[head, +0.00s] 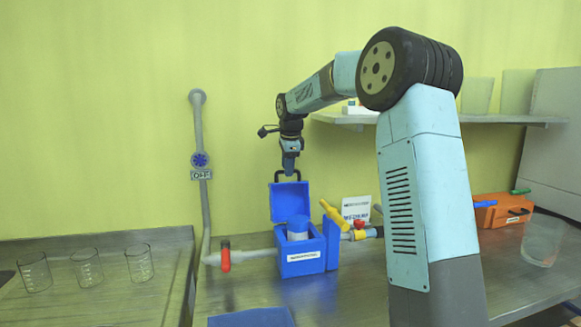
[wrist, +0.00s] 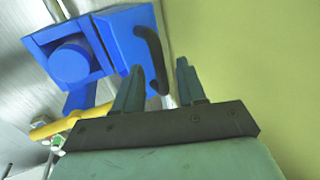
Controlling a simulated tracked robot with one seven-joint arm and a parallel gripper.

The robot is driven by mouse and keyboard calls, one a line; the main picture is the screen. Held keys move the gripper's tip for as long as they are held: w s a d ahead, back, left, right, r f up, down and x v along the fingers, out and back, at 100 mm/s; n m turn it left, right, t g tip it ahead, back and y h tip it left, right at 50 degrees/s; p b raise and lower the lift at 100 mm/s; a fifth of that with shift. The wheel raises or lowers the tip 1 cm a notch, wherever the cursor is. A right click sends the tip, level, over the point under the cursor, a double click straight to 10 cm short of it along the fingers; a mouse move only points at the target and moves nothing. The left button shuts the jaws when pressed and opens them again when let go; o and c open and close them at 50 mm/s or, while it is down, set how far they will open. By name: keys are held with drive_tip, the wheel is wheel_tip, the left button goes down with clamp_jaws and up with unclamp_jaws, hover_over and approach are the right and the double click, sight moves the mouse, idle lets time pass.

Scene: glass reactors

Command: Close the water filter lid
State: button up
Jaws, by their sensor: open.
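The blue water filter box (head: 302,262) stands on the bench against the wall, with a white label on its front and a pale cylinder (head: 298,228) inside. Its blue lid (head: 289,202) stands up open at the back, with a dark handle (head: 286,176) on its top edge. My gripper (head: 289,172) is right above the lid, pointing down at the handle. In the wrist view the jaws (wrist: 158,85) are open, and the handle (wrist: 152,58) shows between or just beyond the fingertips. I cannot tell whether they touch it.
A pipe with a red ring (head: 225,257) joins the box at left, and yellow-handled valve parts (head: 336,215) are at right. Several glass beakers (head: 87,267) stand on the left bench. An orange box (head: 502,210) and a clear beaker (head: 543,241) are at far right, below a shelf (head: 500,119).

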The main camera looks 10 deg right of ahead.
drive_tip(key=shift+f, duration=0.15)
clamp_jaws()
idle(0.4)
drive_tip(key=shift+d, duration=0.3)
